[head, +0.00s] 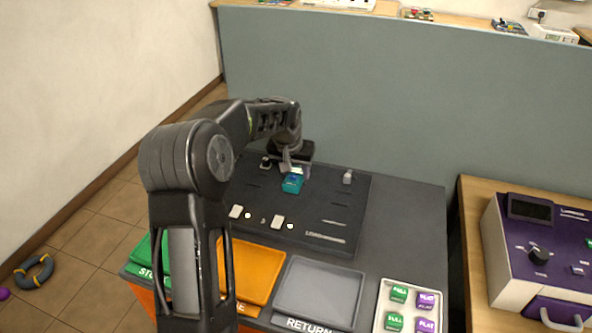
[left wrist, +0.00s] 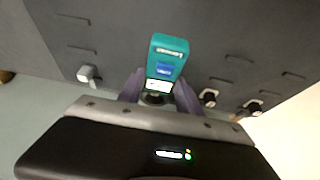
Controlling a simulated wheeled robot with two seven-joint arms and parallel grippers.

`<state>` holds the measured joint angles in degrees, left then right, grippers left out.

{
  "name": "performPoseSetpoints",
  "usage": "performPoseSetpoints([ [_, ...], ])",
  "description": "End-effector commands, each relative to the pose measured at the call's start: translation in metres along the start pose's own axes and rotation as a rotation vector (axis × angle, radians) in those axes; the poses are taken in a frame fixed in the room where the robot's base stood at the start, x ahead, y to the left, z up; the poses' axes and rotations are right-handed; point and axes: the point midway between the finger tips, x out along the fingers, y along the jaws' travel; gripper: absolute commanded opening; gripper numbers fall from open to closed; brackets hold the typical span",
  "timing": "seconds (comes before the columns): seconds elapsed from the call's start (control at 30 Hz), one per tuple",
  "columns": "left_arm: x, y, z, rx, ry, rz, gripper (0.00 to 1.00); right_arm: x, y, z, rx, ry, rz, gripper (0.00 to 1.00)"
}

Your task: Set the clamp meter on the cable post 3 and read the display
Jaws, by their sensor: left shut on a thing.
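The clamp meter (head: 292,184) is a teal block with a blue patch and a lit display. In the left wrist view the clamp meter (left wrist: 166,58) stands out between my gripper's purple fingers. My left gripper (head: 297,167) is shut on it, over the dark board (head: 315,200); the fingers also show in the left wrist view (left wrist: 160,93). A dark round part lies between the fingers; I cannot tell whether the clamp is around a post. Grey posts stand on the board, one at the right (head: 348,177) and one at the back left (head: 265,163). My right gripper is not in view.
In front lie an orange tray (head: 268,298), a grey RETURN tray (head: 345,278) and a green tray (head: 140,262), partly behind my arm. A white tray (head: 410,286) holds FULL and FLAT blocks. A purple device (head: 560,235) stands right. A grey partition (head: 400,90) rises behind.

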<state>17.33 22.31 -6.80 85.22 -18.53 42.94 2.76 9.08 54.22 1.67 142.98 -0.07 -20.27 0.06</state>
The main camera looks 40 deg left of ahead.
Motion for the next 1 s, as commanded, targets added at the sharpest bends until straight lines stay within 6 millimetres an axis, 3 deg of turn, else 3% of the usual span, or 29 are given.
performPoseSetpoints([
  [0.57,0.011,0.0,0.004,0.0,0.001,0.0,0.0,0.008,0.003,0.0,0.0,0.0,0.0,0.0],
  [0.6,0.01,0.0,0.004,0.0,0.001,0.0,0.44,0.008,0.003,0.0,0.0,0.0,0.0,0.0],
  [0.7,0.01,0.0,0.004,0.0,0.001,0.0,0.51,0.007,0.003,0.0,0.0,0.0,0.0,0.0],
  [1.0,0.008,0.0,0.004,0.0,-0.001,0.0,0.51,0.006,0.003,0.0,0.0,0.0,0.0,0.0],
])
